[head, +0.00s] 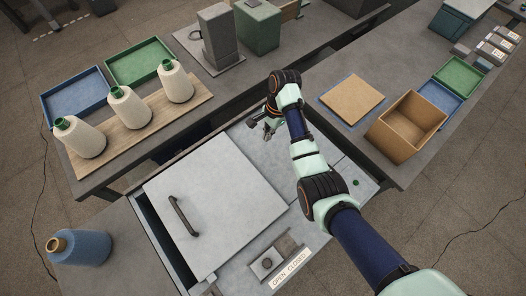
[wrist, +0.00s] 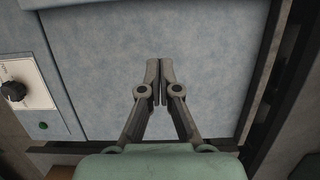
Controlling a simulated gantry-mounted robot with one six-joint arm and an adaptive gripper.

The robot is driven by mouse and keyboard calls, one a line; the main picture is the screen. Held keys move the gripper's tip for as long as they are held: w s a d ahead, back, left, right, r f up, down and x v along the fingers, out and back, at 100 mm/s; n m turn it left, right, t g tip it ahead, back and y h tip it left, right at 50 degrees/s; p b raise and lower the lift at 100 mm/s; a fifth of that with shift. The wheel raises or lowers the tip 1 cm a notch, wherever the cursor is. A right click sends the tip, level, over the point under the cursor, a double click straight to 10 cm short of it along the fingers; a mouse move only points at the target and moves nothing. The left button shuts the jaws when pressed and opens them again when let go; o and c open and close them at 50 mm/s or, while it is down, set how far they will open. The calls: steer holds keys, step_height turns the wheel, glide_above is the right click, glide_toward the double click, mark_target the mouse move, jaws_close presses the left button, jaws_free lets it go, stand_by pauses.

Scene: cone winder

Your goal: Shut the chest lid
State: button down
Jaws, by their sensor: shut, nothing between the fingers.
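The chest's pale grey lid (head: 225,190) is a flat square panel in the head view, with a dark bar handle (head: 183,215) near its left edge. A dark gap shows along the lid's left side, between it and the chest rim (head: 160,242). I cannot tell how far the lid stands open. My gripper (head: 269,130) is beyond the lid's far edge, over the chest's far end, apart from the handle. In the wrist view, my gripper (wrist: 160,66) has its fingertips together, empty, in front of a pale blue-grey surface (wrist: 215,60).
An "OPEN CLOSED" label (head: 290,269) is at the chest's near edge. A blue cone (head: 79,247) stands at left. Yarn cones (head: 127,106) stand on a board behind. A cardboard box (head: 408,126) is at right. A black knob (wrist: 13,91) shows in the wrist view.

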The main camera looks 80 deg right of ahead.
mark_target(239, 169)
steer(key=b+x, duration=0.3)
steer(key=x, duration=0.7)
steer(key=shift+w+f, duration=0.1)
steer(key=shift+f, duration=0.05)
steer(key=w+a, duration=0.2)
steer(key=shift+a+r, duration=0.3)
steer(key=shift+a, duration=0.1)
steer(key=shift+w+a, duration=0.15)
steer(key=w+a+p, duration=0.2)
steer(key=a+p, duration=0.1)
steer(key=w+a+p, duration=0.2)
steer(key=shift+a+r, duration=0.2)
steer(key=shift+a, duration=0.05)
steer(key=shift+f, duration=0.2)
